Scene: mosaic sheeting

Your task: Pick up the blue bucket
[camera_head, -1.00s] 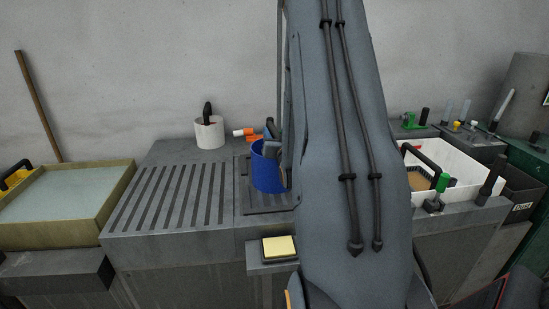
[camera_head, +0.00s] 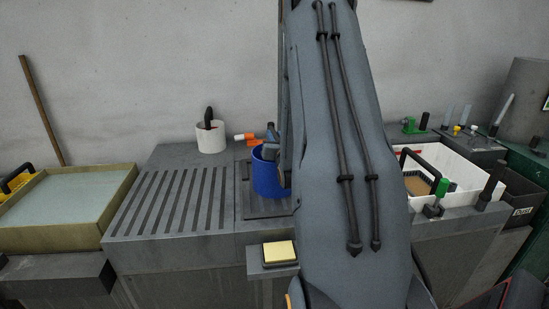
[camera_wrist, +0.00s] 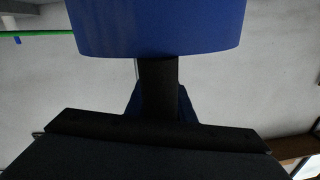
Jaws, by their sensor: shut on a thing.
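The blue bucket (camera_head: 268,178) is upright over a dark recessed plate on the grey counter in the head view, just left of my arm. I cannot tell whether its bottom touches the plate. It fills the top middle of the wrist view (camera_wrist: 160,25), directly beyond my black gripper (camera_wrist: 158,85). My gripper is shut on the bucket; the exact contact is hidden. In the head view, my arm covers the bucket's right side and most of my gripper.
A white pot (camera_head: 211,138) and an orange-and-white tool (camera_head: 246,138) stand behind the bucket. A slotted grey counter (camera_head: 168,200) lies left, a yellow sponge (camera_head: 279,252) in front. A white tub (camera_head: 462,184) stands right, a water-filled tray (camera_head: 65,195) far left.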

